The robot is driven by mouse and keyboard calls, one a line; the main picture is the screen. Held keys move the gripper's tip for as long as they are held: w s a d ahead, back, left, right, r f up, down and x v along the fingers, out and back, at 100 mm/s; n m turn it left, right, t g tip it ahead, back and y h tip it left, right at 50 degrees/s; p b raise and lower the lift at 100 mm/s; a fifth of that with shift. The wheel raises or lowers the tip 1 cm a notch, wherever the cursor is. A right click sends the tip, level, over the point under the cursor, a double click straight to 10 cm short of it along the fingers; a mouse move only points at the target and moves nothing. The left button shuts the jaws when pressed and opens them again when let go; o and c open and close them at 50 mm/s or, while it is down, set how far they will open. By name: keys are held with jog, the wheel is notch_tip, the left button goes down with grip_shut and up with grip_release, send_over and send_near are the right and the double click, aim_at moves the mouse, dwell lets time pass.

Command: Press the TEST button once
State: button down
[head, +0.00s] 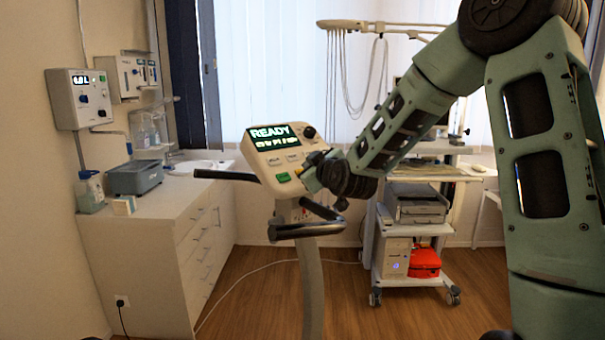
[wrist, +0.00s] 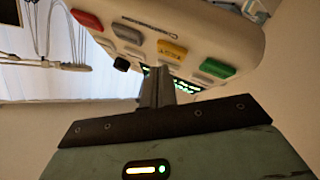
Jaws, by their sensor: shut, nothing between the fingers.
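The console (head: 262,147) is a pale tilted panel on a post, with a lit display (head: 275,136) reading "READY" and a dimmer line below. A green button (head: 283,177) and grey buttons show in the head view; my gripper covers the panel's lower right. The wrist view shows a red button (wrist: 87,19), a grey button (wrist: 127,33), a yellow button (wrist: 172,50) and a green button (wrist: 217,68). I cannot read which is marked TEST. My gripper (wrist: 156,70) is shut and empty, its fingertips close to the panel by the display; I cannot tell whether they touch.
A dark handlebar (head: 305,230) juts out below the console. A white counter (head: 150,215) with drawers stands at the left, under a wall unit (head: 80,100). A wheeled cart (head: 410,225) with a red case stands behind at the right. The wooden floor between is clear but for a cable.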

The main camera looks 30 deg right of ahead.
jog(key=shift+f, duration=0.15)
jog(key=shift+w+f+b, duration=0.2)
jog(key=shift+w+b, duration=0.05)
jog(key=shift+b, duration=0.35)
jog(key=shift+w+f+b, duration=0.2)
jog(key=shift+f+b, duration=0.05)
jog(key=shift+b, duration=0.15)
dwell(0.7)
dwell(0.3)
jog(key=shift+s+r, duration=0.45)
jog(key=shift+r, duration=0.1)
jog(key=s+r+p, duration=0.1)
jog(key=r, duration=0.1)
jog(key=s+r+p, duration=0.1)
jog(key=s+r, duration=0.1)
jog(key=shift+d+p, duration=0.15)
jog(key=shift+p, duration=0.2)
